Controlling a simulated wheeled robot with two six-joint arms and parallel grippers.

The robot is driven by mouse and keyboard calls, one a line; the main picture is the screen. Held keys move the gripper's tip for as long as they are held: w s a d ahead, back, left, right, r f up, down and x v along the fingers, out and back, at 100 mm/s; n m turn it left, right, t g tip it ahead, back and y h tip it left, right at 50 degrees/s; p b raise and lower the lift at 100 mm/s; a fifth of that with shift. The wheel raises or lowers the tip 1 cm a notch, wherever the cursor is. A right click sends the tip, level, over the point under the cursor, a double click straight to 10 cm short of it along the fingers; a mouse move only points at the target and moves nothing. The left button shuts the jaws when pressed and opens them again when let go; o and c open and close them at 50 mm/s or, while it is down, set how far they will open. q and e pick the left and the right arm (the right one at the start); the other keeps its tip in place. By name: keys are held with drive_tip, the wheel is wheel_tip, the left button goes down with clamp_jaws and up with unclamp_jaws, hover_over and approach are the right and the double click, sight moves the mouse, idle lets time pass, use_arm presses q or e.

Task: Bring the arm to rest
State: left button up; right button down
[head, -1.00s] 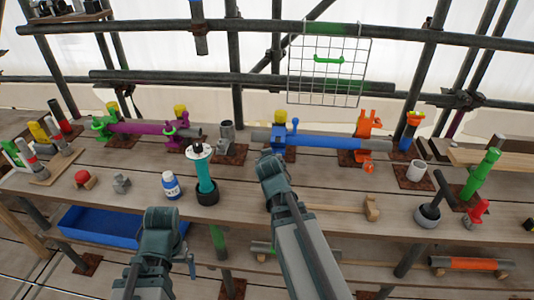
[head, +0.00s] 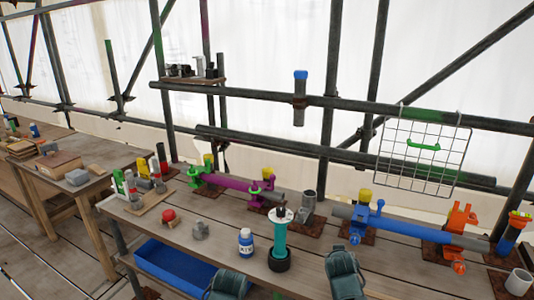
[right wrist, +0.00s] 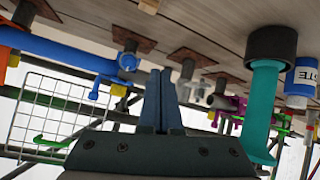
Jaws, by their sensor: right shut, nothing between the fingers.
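My right gripper (right wrist: 160,75) is shut and empty in the right wrist view, where the scene appears upside down. Its fingers are apart from the bench items behind them. In the head view, parts of my arms show at the bottom edge, but no fingertips can be made out. My left gripper is not seen.
A blue-and-white bottle (head: 246,243) stands beside the post. A blue pipe (head: 395,226) and a purple pipe (head: 232,188) lie along the bench's back. A wire panel (head: 422,165) hangs on the scaffold. A blue tray (head: 170,262) sits below the bench front. Another table stands at left.

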drive_tip(key=s+a+f+n+g+y, duration=0.1)
drive_tip(key=s+a+f+g, duration=0.3)
drive_tip(key=s+a, duration=0.5)
drive_tip(key=s+a+f+n+g+y, duration=0.1)
drive_tip(key=s+a+f+n+g, duration=0.3)
drive_tip(key=s+a, duration=0.6)
drive_tip(key=a+f+g, duration=0.1)
drive_tip(key=a+g, duration=0.1)
drive_tip(key=a, duration=0.1)
drive_tip(key=shift+a+n+y, duration=0.3)
drive_tip(key=shift+a+y, duration=0.1)
